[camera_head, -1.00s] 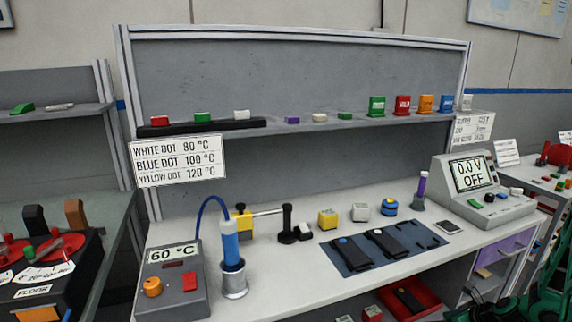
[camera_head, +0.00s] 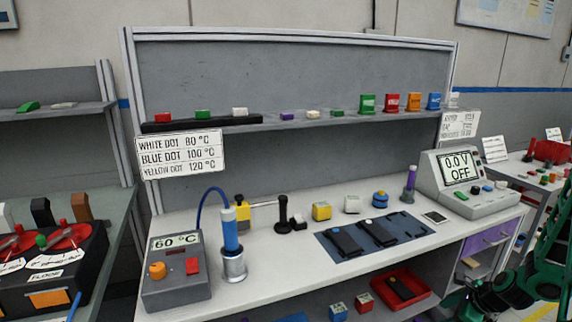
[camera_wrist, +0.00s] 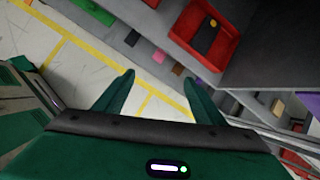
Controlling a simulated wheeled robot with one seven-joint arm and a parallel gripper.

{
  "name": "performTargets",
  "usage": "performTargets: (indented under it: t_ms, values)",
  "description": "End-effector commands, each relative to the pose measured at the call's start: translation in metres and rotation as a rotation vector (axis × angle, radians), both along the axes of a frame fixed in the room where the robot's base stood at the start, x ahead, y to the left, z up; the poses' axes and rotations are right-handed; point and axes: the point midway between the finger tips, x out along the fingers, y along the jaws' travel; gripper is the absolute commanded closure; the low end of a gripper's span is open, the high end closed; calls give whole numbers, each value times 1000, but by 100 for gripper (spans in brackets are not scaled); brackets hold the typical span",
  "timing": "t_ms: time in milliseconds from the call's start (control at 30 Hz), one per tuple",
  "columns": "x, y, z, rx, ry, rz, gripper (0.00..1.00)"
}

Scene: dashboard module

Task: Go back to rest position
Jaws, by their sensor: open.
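My gripper (camera_wrist: 160,95) shows in the wrist view with its two green fingers spread apart and nothing between them. It points down towards the floor beside the workbench. In the head view, part of my green arm (camera_head: 535,265) shows at the lower right, to the right of the bench and clear of the bench top. The gripper's fingertips cannot be made out in the head view.
The workbench (camera_head: 290,270) holds a heater with a blue tool (camera_head: 230,232), a blue mat (camera_head: 330,250) with two black devices, and a voltage unit (camera_head: 468,180). A red bin (camera_head: 425,300) sits on the lower shelf and shows in the wrist view (camera_wrist: 176,40). Yellow-lined floor (camera_wrist: 75,75) lies open.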

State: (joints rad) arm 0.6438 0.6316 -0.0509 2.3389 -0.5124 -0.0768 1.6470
Motion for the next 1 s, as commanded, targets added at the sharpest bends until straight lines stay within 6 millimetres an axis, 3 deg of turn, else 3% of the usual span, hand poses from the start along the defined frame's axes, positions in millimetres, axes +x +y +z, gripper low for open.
performTargets:
  t_ms: [167, 467, 1000]
  values:
    - [-19, 4, 42, -149, 21, 236, 36]
    - [-75, 11, 117, -384, 92, 676, 36]
    - [-211, 37, 231, -582, 181, 1361, 36]
